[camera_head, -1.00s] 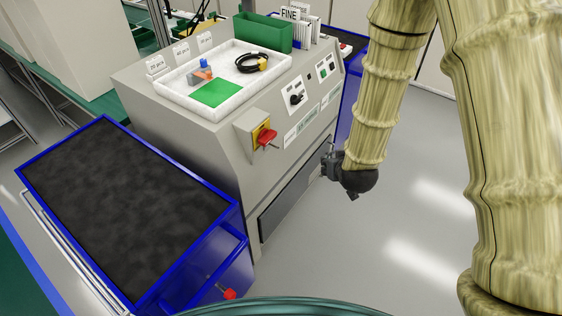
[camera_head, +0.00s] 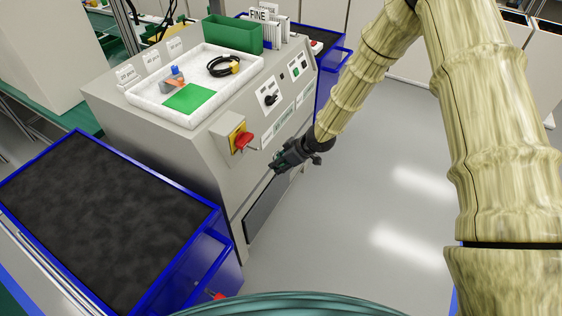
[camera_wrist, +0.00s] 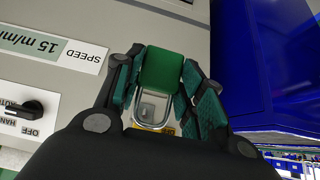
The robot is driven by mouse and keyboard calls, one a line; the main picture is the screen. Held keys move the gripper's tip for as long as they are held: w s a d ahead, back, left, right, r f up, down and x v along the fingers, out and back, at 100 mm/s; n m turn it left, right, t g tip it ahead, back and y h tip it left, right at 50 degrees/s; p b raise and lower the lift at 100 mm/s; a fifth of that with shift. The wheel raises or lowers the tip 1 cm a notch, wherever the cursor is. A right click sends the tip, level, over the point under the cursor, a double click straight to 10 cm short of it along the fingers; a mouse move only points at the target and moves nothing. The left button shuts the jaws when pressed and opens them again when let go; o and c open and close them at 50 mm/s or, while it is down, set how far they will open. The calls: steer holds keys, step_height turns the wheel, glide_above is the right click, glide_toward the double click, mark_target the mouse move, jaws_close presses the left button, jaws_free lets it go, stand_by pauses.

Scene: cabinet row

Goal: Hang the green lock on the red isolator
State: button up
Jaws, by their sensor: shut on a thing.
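My gripper (camera_head: 279,162) is in front of the grey machine's sloped front, low and to the right of the red isolator (camera_head: 243,141). The isolator is a red rotary handle on a yellow plate, on the left part of that front. In the wrist view my gripper (camera_wrist: 166,95) is shut on the green lock (camera_wrist: 162,69). The lock has a green body and a silver U-shaped shackle, which points toward the bottom of that view. The lock is apart from the isolator. The isolator is not visible in the wrist view, and the lock is too small to make out in the head view.
A blue cart (camera_head: 100,215) stands left, another blue unit (camera_head: 325,75) behind. Floor at right is clear.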

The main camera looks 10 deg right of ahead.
steer(key=shift+w+f, duration=0.1)
stand_by(0.6)
steer(key=w+a+f+p, duration=0.1)
steer(key=w+a+f, duration=0.1)
steer(key=w+a, duration=0.4)
steer(key=shift+a+p, duration=0.3)
steer(key=shift+a, duration=0.95)
stand_by(0.7)
steer(key=shift+w, duration=0.15)
stand_by(0.5)
steer(key=o, duration=0.9)
steer(key=shift+o, duration=0.2)
